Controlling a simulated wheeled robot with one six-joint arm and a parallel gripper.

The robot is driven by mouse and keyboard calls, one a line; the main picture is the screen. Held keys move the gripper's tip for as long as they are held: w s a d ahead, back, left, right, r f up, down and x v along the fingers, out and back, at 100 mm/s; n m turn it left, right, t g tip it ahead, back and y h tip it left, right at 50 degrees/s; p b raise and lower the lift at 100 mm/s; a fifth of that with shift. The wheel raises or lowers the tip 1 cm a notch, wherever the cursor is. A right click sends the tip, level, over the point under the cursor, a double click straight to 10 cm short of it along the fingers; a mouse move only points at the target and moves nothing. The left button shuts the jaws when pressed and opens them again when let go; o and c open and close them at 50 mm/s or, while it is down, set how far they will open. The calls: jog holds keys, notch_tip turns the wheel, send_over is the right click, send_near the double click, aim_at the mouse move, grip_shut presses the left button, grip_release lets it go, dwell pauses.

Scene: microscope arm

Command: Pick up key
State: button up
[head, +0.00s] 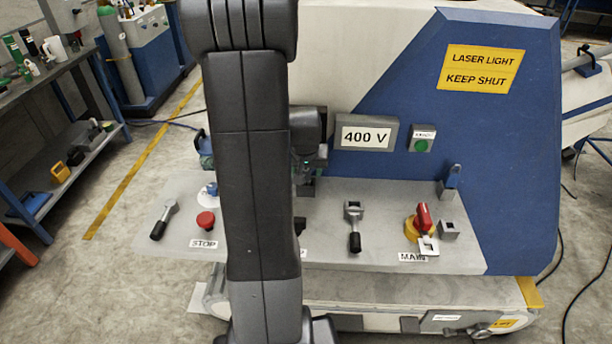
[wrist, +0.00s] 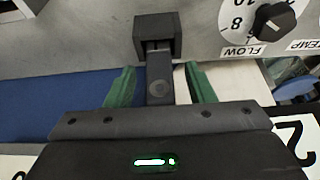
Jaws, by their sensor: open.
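In the wrist view, a dark flat tab with a round mark (wrist: 158,86), which looks like the key, sits in or against a black square holder (wrist: 157,30). My gripper (wrist: 160,70) is open, with its green fingers on either side of the tab. Gaps show between the tab and both fingers, so it is not gripped. The lower end of the tab is hidden by the gripper body. In the head view, my arm covers most of the gripper and this spot, so the key cannot be made out there.
A grey bench (head: 385,250) carries a red stop button (head: 206,220), a lever (head: 353,224), a red switch (head: 423,216) and a grey square socket (head: 449,230). A flow dial (wrist: 270,18) is close to the right of the holder.

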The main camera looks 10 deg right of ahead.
jog(key=shift+w+d+f, duration=0.1)
jog(key=shift+w+f, duration=0.15)
jog(key=shift+f, duration=0.4)
grip_shut()
jog(key=shift+r, duration=0.1)
